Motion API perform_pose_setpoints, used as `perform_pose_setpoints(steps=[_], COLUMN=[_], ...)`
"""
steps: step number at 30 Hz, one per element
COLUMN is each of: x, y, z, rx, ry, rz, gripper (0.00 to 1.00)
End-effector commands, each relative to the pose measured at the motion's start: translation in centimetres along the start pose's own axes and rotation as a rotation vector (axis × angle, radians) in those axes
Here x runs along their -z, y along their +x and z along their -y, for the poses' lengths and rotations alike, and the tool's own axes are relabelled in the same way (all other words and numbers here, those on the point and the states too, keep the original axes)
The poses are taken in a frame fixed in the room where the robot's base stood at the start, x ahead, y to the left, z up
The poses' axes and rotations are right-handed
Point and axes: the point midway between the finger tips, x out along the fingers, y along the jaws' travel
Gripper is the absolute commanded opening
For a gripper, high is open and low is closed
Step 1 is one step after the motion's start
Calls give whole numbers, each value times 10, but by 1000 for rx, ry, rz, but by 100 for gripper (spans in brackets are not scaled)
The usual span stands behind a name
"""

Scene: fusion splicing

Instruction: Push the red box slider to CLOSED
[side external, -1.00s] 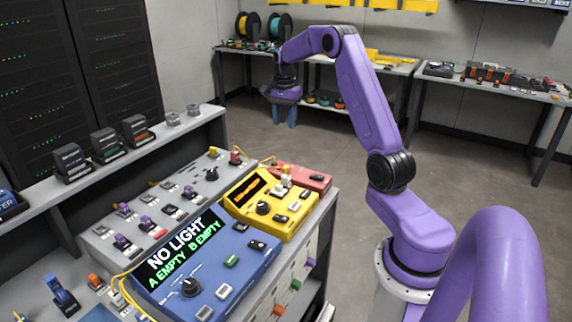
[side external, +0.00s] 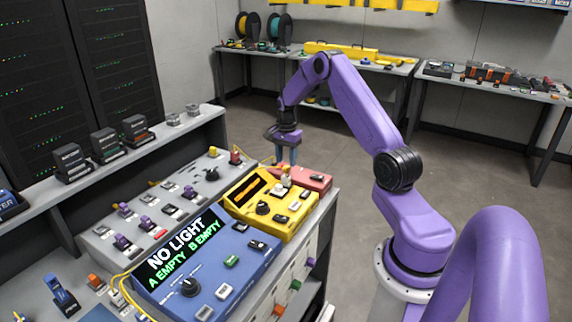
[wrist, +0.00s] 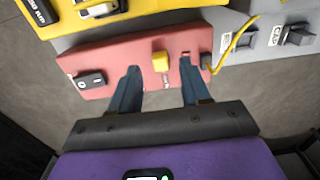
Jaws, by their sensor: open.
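The red box (side external: 312,179) sits at the back right corner of the bench, behind the yellow box. In the wrist view the red box (wrist: 115,58) fills the middle, with a yellow block (wrist: 160,62) on it near the edge facing me and a black rocker-like part (wrist: 90,80) at its left end. I cannot tell from its markings which part is the slider. My gripper (side external: 287,158) is above the far edge of the red box. In the wrist view my gripper (wrist: 160,85) is open, its two blue fingers spread on either side of the yellow block, with nothing between them held.
The yellow box (side external: 270,205) with knobs and the blue box (side external: 212,265) reading NO LIGHT stand nearer on the bench. A yellow cable (wrist: 232,42) runs from the red box's right end. The floor beyond the bench is clear.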

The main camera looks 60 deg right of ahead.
Motion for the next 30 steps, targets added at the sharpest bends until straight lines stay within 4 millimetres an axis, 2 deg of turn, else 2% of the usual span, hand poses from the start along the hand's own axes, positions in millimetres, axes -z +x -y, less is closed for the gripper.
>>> perform_pose_setpoints(steps=[6, 17, 18, 20, 21, 22, 30], x=[0, 0, 0, 0, 0, 0, 0], y=[23, 27, 27, 27, 27, 27, 27], z=[0, 0, 0, 0, 0, 0, -6], rx=[-1, 1, 1, 1, 1, 1, 0], ry=[-1, -1, -1, -1, -1, -1, 1], rz=[1, -1, -1, 0, 0, 0, 0], gripper=[47, 47, 40, 21, 8, 0, 0])
